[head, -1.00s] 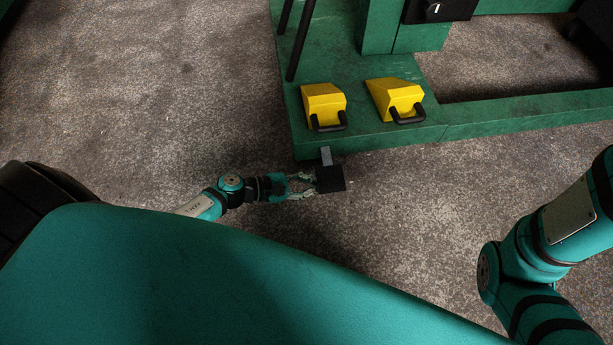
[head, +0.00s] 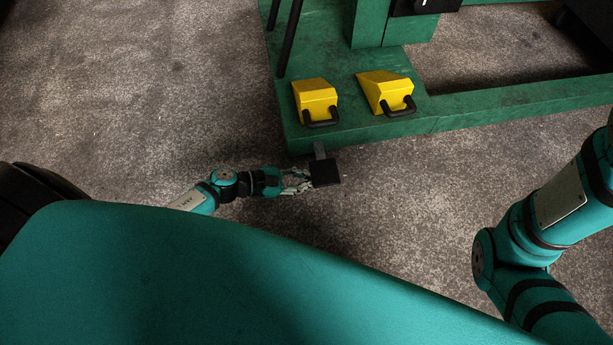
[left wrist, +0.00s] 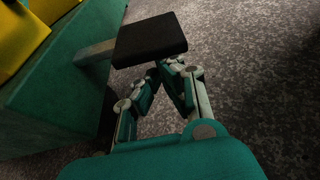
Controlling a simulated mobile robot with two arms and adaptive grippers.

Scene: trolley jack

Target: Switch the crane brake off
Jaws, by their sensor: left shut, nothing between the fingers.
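The crane brake is a black square pedal pad (head: 326,172) on a short grey arm that sticks out from the front edge of the green crane base (head: 430,122). My left gripper (head: 307,182) is at the left edge of the pad in the head view, shut with nothing held. In the left wrist view the pad (left wrist: 150,40) is just beyond and partly above the fingertips (left wrist: 170,66), which come together near its underside. I cannot tell whether they touch it. My right gripper is out of view; only part of the right arm shows.
Two yellow wedge blocks with black handles, one on the left (head: 316,100) and one on the right (head: 385,92), sit on the crane base behind the pedal. Dark poles (head: 287,35) rise at the left. Speckled grey floor (head: 160,110) is clear around the left arm.

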